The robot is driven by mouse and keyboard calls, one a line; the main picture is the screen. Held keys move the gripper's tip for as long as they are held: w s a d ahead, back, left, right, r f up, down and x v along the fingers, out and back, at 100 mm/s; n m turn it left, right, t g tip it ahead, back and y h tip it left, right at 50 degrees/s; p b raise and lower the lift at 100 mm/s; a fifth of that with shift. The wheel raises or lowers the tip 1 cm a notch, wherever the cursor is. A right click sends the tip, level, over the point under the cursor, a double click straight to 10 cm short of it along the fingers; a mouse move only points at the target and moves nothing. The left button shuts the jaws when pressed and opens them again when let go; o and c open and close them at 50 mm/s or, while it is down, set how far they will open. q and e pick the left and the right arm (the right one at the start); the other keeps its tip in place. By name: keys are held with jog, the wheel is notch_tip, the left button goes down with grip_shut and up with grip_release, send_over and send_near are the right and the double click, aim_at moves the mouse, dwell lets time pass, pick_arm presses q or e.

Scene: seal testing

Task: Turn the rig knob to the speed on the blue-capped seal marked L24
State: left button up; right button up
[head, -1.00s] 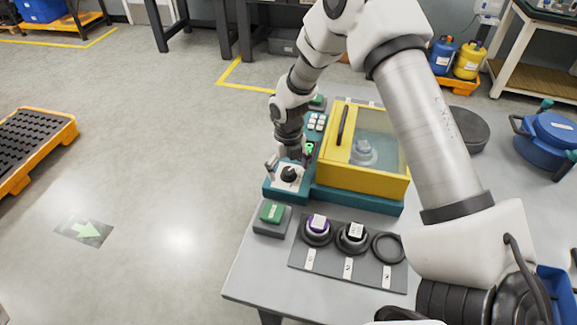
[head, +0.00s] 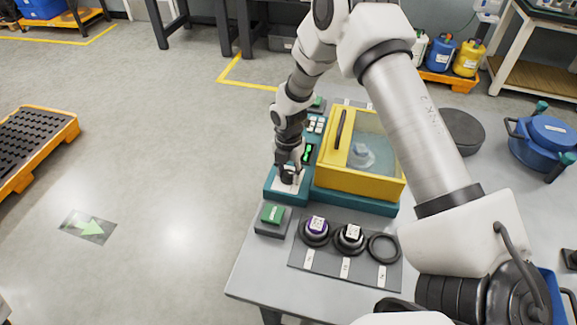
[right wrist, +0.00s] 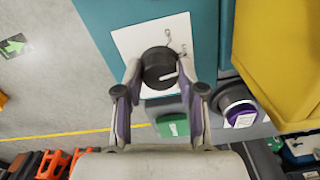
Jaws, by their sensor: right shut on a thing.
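The rig knob (right wrist: 158,66) is round and black with a white pointer line, on a white dial plate (right wrist: 130,42) at the front of the teal rig. My right gripper (head: 289,174) is down over it. In the right wrist view its fingertips (right wrist: 159,74) are shut on the knob's two sides. In the head view the gripper hides most of the knob. A pale seal-like part (head: 361,156) shows through the rig's window, its marking unreadable. A purple-capped seal (head: 316,226) and a white-topped dark seal (head: 350,236) stand on the mat. My left gripper is out of view.
The yellow-framed chamber (head: 328,180) stands right of the knob. The grey mat (head: 330,272) also bears a black ring (head: 384,248).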

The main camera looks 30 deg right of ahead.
jog(key=m+p, duration=0.1)
jog(key=m, duration=0.3)
jog(key=shift+r+m+p, duration=0.1)
jog(key=shift+m+p, duration=0.2)
jog(key=shift+m, duration=0.6)
jog(key=o, duration=1.5)
